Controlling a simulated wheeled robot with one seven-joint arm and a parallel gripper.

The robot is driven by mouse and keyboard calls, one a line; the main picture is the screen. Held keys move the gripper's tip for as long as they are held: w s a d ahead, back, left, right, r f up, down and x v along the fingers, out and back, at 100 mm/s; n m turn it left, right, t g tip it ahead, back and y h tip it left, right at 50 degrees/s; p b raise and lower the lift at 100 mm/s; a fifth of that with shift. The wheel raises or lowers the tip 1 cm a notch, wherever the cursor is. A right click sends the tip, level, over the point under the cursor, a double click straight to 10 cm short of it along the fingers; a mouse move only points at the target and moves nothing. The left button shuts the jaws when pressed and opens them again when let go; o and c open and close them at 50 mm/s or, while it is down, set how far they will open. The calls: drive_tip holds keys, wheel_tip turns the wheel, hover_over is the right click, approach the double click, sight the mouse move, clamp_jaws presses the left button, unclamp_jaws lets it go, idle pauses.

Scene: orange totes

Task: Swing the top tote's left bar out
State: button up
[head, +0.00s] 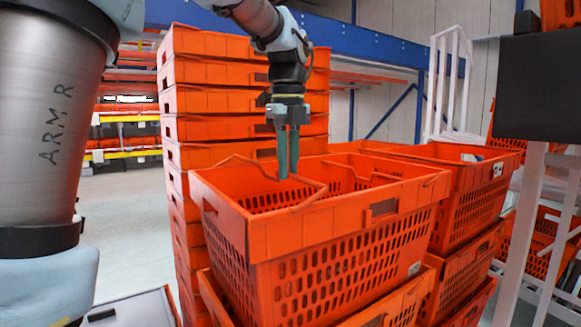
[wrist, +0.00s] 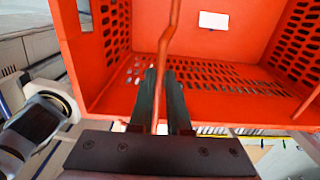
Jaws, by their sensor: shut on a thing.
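The top tote (head: 335,235) is an open orange tote with slotted walls, on top of a stack. Its left bar (head: 308,181) is a thin bent orange rod over the tote's left part. My gripper (head: 288,176) points down over the tote's opening, with its dark green fingers at this bar. In the wrist view the bar (wrist: 165,50) runs lengthwise between the fingertips of my gripper (wrist: 160,85), which is shut on it. The tote's slotted interior (wrist: 225,75) shows beyond. The fingers hide part of the bar in the head view.
A tall stack of orange totes (head: 215,100) stands close behind and left. Another stack (head: 470,190) stands to the right. A blue rack beam (head: 385,48) crosses the back. Open floor (head: 125,210) shows at the left, and a white frame (head: 535,190) stands at the right.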

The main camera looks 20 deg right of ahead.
drive_tip(key=shift+a+r, duration=0.1)
drive_tip(key=shift+s+a+r+p, duration=0.15)
drive_tip(key=shift+a+r+p, duration=0.45)
drive_tip(key=shift+a+r, duration=0.35)
drive_tip(key=shift+r, duration=0.15)
drive_tip(key=shift+s+a+r, duration=0.15)
drive_tip(key=shift+a+r, duration=0.15)
drive_tip(key=shift+a, duration=0.3)
drive_tip(key=shift+s+a+r, duration=0.1)
drive_tip(key=shift+a+r, duration=0.2)
drive_tip(key=shift+a, duration=0.3)
